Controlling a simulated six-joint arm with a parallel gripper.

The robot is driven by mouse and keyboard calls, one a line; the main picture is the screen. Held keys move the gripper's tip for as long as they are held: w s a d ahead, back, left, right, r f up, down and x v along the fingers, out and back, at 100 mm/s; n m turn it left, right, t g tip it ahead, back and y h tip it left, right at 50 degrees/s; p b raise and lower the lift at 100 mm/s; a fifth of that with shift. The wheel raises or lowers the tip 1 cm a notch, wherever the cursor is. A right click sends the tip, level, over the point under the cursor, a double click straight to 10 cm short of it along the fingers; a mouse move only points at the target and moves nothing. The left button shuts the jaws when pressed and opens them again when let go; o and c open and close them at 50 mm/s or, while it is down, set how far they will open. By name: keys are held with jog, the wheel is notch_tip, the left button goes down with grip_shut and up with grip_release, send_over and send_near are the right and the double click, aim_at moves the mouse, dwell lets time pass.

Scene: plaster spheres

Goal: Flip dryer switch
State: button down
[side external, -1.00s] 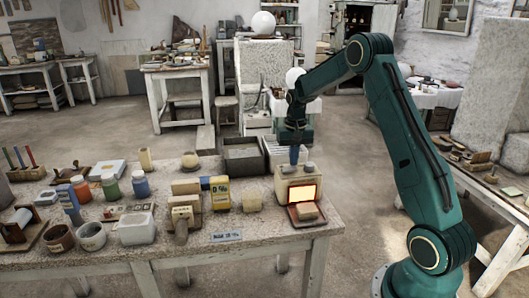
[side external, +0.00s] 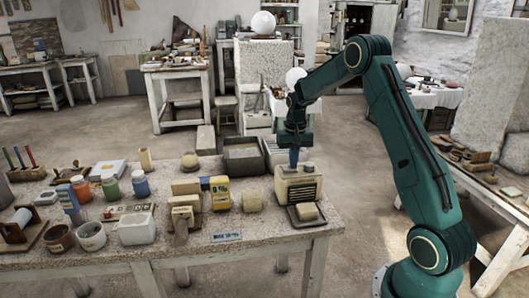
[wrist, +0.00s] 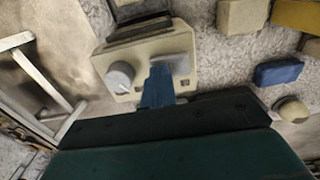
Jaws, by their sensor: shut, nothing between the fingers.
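The dryer (side external: 300,190) is a cream box with a slatted front, near the right end of the long table; its grille is dark. In the wrist view the dryer (wrist: 125,50) shows a round grey knob (wrist: 119,77) and a pale grey plate (wrist: 172,63), which may be the switch. My gripper (side external: 294,165) points down with its blue fingers together and empty, at the top of the dryer. In the wrist view my gripper (wrist: 159,72) overlaps the plate's edge. I cannot tell whether it touches. The fingers hide part of the plate.
A pale block (side external: 306,211) lies on a dark tray in front of the dryer. A yellow box (side external: 220,193) and a cream block (side external: 252,201) stand to its left. A grey bin (side external: 243,157) is behind. Jars and tools crowd the table's left.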

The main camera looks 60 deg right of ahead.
notch_tip(320, 180, up, 7)
dwell(1.3)
jog(key=s+a+r+n+t, duration=0.1)
jog(key=s+a+r+n, duration=0.1)
jog(key=s+a+r, duration=0.55)
jog(key=s+a+r+n+t, duration=0.2)
jog(key=a+r, duration=0.3)
jog(key=a, duration=0.5)
jog(key=s+a+n+t, duration=0.1)
jog(key=s+a+n, duration=0.1)
jog(key=s+a, duration=0.3)
jog(key=s+a+f+n+t, duration=0.1)
jog(key=s+a+n, duration=0.2)
jog(key=s, duration=0.8)
jog(key=shift+a+t, duration=0.3)
jog(key=shift+a, duration=0.75)
